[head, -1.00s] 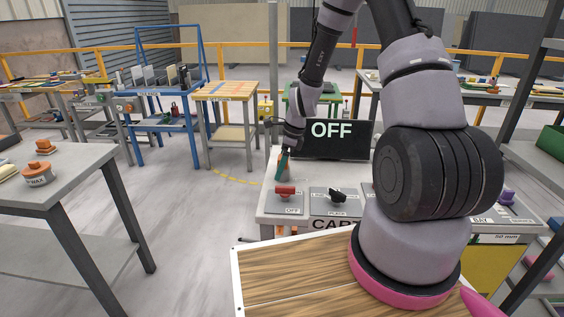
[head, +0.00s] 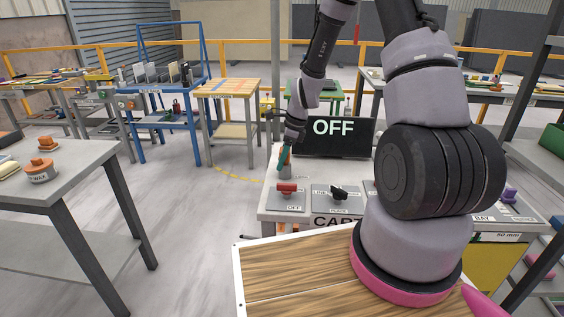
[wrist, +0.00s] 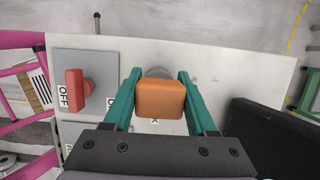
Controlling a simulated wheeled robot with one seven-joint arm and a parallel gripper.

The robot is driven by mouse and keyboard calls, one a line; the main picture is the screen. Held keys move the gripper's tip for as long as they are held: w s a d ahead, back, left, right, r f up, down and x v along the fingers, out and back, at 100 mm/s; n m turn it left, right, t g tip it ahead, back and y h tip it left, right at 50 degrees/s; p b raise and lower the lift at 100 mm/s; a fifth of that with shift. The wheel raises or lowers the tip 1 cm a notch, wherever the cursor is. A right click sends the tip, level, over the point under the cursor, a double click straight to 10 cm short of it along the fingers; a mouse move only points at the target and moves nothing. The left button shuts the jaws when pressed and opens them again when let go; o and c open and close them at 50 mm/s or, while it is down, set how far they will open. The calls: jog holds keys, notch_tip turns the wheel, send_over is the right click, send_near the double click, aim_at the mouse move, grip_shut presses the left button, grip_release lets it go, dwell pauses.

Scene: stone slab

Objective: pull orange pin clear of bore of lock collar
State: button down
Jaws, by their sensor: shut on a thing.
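My gripper (wrist: 158,98) has its teal fingers on either side of the square orange head of the orange pin (wrist: 160,99) and is shut on it. The grey round lock collar (wrist: 158,73) shows just past the pin's head in the wrist view, mostly covered by it. The pin's shank and the bore are hidden, so I cannot tell how deep the pin sits. In the head view my gripper (head: 284,157) is tilted over the collar (head: 285,172) at the bench's left edge. The pin is not clearly visible there.
A red switch handle (wrist: 76,90) on a grey OFF plate stands left of the gripper in the wrist view. A black display (head: 334,136) reading OFF stands behind on the bench. A black knob (head: 338,193) is on another plate. Open floor lies left of the bench.

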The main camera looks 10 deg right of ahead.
aim_at(281, 149)
jog(key=shift+r, duration=2.05)
jog(key=shift+r, duration=3)
